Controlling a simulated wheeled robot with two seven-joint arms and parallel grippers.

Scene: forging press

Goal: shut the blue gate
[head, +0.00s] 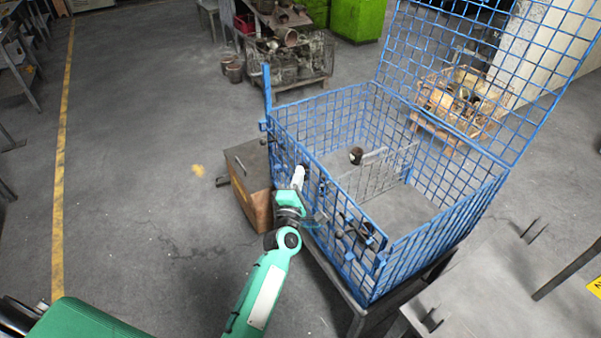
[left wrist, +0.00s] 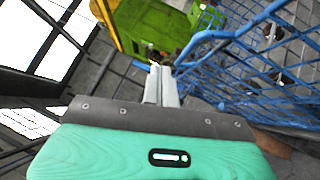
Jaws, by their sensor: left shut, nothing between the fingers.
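A blue mesh cage (head: 433,240) stands right of centre in the head view. A large blue mesh panel (head: 490,62) stands upright from its back right edge. A lower blue mesh side (head: 285,150) faces my left arm; I cannot tell which of these panels is the gate. My left gripper (head: 299,172) is shut and empty, close beside that lower side; contact cannot be told. My right gripper is not in view.
A brown box (head: 250,185) stands on the floor left of the cage. A crate of parts (head: 465,98) stands behind it, and a laden rack (head: 290,60) and green bins (head: 355,18) are at the back.

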